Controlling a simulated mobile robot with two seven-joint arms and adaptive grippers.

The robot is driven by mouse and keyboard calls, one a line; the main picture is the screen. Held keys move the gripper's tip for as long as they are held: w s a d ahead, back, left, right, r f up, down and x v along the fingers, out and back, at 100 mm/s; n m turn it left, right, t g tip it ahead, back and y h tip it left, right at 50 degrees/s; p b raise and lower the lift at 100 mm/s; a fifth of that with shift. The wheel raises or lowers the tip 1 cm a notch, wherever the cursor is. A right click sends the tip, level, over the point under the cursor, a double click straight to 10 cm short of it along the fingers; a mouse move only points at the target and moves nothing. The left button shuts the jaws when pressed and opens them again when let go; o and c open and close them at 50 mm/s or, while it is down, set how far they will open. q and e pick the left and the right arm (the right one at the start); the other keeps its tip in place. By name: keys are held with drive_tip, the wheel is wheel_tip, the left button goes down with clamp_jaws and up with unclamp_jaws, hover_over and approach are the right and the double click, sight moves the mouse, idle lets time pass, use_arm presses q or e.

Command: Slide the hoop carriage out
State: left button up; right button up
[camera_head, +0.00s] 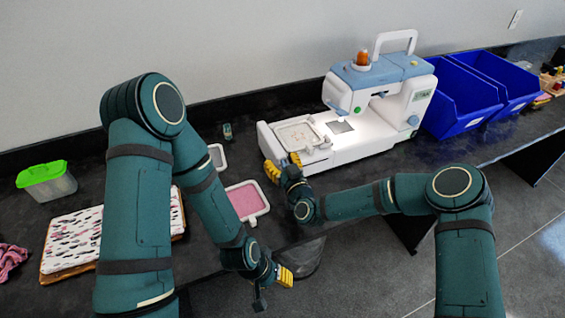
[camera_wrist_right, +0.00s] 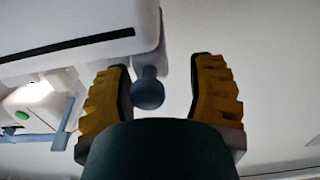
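The white and blue sewing machine (camera_head: 350,150) stands at the back of the dark table. Its hoop carriage, with a pale hoop (camera_head: 298,133), is at the left end of the machine bed. My right gripper (camera_head: 282,165) is at the carriage's front left corner. In the right wrist view my right gripper (camera_wrist_right: 160,85) is open, and a dark blue knob (camera_wrist_right: 148,92) on the white carriage end lies between its fingers, closer to the left one. No contact is visible. My left gripper (camera_head: 278,278) hangs by the table's front edge, away from the machine; its finger gap is unclear.
A pink framed hoop (camera_head: 246,200) lies left of my right gripper. Further left are a patterned fabric stack (camera_head: 72,240) and a green-lidded box (camera_head: 47,182). Blue bins (camera_head: 462,98) stand right of the machine. The table front between hoop and machine is mostly bare.

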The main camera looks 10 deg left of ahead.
drive_tip(key=shift+d+f, duration=0.1)
drive_tip(key=shift+d, duration=0.15)
drive_tip(key=shift+s+d, duration=0.1)
drive_tip(key=shift+s, duration=0.1)
drive_tip(key=v, duration=1.1)
drive_tip(key=shift+s, duration=0.2)
drive_tip(key=shift+d, duration=0.1)
